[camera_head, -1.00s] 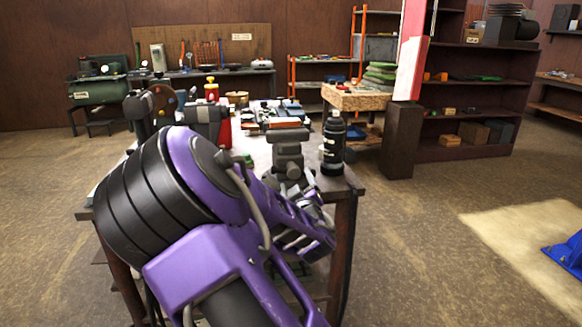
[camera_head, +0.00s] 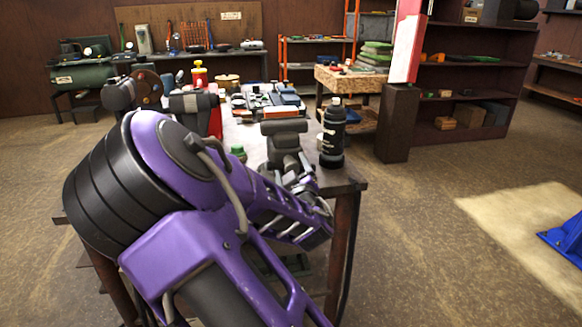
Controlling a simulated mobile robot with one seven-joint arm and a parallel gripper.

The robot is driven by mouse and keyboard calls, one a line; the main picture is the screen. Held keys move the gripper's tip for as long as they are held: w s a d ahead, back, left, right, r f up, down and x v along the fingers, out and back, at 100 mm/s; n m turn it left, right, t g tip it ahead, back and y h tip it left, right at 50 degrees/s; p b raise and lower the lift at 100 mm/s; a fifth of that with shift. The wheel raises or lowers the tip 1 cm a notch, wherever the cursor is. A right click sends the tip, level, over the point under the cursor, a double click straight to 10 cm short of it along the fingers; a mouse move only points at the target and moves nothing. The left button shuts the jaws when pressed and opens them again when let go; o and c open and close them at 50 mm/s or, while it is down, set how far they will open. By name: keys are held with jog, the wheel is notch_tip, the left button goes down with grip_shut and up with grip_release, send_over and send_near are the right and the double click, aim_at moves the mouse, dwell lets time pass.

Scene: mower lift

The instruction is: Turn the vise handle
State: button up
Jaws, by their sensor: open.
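The grey vise (camera_head: 284,128) stands at the near end of the cluttered workbench (camera_head: 345,178). Its upper body shows, but its lower front is partly covered by my arm and gripper. I cannot clearly make out its handle. My gripper (camera_head: 302,176) is at the far end of my purple arm, just in front of and below the vise's top, near the bench edge. It is open. Its fingertips are small and partly hidden, and I cannot tell whether they touch the handle.
A black bottle (camera_head: 333,135) stands close to the right of the vise. A small green-capped item (camera_head: 238,152) is to its left. The floor to the right is open up to a pale mat (camera_head: 520,220).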

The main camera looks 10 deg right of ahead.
grip_shut()
jog(key=shift+r+n, duration=0.15)
jog(key=shift+n, duration=0.15)
dwell(0.7)
jog(key=n, duration=0.3)
jog(key=shift+n, duration=0.3)
jog(key=n, duration=0.5)
jog(key=shift+n+t, duration=0.3)
jog(key=n, duration=0.4)
jog(key=shift+w+n+y, duration=0.1)
jog(key=shift+n+y, duration=0.2)
jog(key=shift+n, duration=0.1)
jog(key=n, duration=0.5)
jog(key=shift+a+y+p, duration=0.1)
jog(key=shift+y+p, duration=0.3)
